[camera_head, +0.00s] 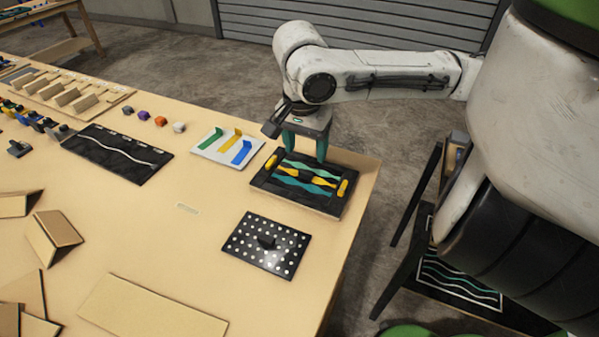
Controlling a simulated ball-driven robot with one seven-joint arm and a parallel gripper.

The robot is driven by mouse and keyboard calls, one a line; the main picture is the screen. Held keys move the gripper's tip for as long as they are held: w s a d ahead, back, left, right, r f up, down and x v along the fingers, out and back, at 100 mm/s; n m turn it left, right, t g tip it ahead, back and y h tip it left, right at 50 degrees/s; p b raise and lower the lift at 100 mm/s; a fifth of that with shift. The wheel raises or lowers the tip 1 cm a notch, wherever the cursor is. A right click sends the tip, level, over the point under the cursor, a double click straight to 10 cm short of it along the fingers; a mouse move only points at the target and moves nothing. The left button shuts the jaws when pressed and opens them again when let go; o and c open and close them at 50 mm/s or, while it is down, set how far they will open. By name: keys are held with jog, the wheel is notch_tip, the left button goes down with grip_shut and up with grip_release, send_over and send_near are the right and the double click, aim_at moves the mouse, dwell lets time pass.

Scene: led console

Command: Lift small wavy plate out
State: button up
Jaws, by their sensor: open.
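A black tray (334,209) lies near the far right corner of the wooden table. In it is a dark plate with wavy teal strips (304,186) and yellow wavy pieces (291,172), with a yellow block at its left and right ends. I cannot tell which piece is the small wavy plate. My gripper (305,150) points down over the tray's far side, its teal fingers spread apart and nothing seen between them. The fingertips are close to the tray's far edge; I cannot tell whether they touch it.
A white board (210,150) with green, yellow and blue pieces lies just left of the tray. A black board with a white wavy line (118,153) lies farther left. Cardboard pieces (150,312) cover the near left.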

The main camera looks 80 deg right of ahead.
aim_at(306, 172)
jog(key=shift+w+d+f, duration=0.1)
jog(key=shift+d+f, duration=0.2)
jog(key=shift+f, duration=1.1)
jog(key=shift+d+f, duration=0.3)
jog(key=shift+f, duration=1.1)
jog(key=shift+w+d+f, duration=0.1)
jog(key=shift+d+f, duration=0.2)
jog(key=shift+f, duration=1.1)
jog(key=c, duration=1.2)
